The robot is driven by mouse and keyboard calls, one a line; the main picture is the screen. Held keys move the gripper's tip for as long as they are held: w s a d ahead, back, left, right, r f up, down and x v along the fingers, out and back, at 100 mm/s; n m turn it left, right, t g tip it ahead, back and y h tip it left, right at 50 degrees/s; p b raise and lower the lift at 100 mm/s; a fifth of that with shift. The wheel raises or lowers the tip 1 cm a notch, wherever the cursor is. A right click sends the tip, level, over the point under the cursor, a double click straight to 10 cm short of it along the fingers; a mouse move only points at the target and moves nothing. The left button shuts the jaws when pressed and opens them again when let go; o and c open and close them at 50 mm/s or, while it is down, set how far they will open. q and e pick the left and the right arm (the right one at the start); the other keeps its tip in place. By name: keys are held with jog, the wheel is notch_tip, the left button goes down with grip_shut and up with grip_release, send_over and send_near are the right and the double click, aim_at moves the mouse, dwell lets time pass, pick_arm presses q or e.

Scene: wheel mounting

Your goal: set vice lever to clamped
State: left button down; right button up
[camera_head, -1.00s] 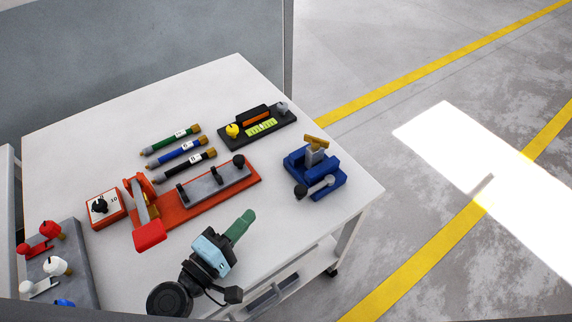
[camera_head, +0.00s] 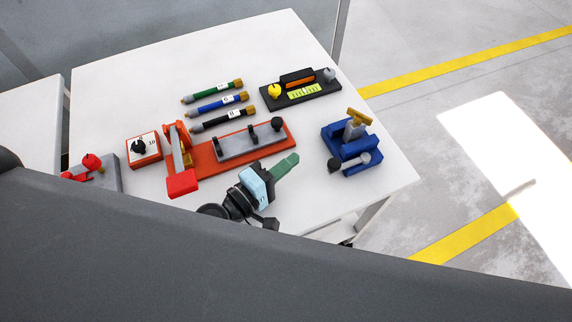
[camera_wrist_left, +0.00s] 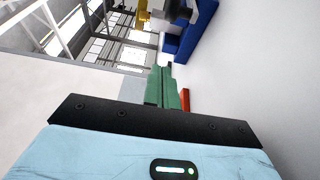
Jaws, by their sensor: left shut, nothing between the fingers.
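The blue vice (camera_head: 346,151) stands near the right edge of the white table in the head view. My left gripper (camera_head: 294,158) has green fingers, shut and empty. It is to the left of the vice, pointing up and right, with a gap between them. In the left wrist view the green fingers (camera_wrist_left: 164,75) show, with the blue vice (camera_wrist_left: 190,35) and part of the gold lever (camera_wrist_left: 143,10) beyond. My right gripper is not in view.
A red base with a grey bar fixture (camera_head: 248,145) lies just behind my left gripper. Several coloured tubes (camera_head: 217,103) and a black block with a yellow knob (camera_head: 300,95) lie further back. A dark grey surface hides the lower part of the head view.

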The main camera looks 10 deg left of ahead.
aim_at(347, 162)
pick_arm(q)
jog(key=x, duration=0.7)
jog(key=shift+w+p, duration=0.1)
jog(key=shift+p, duration=0.3)
jog(key=s, duration=0.1)
jog(key=s+d, duration=0.1)
jog(key=shift+s+d, duration=0.25)
jog(key=shift+d, duration=0.1)
jog(key=shift+s+d, duration=0.3)
jog(key=shift+s, duration=0.15)
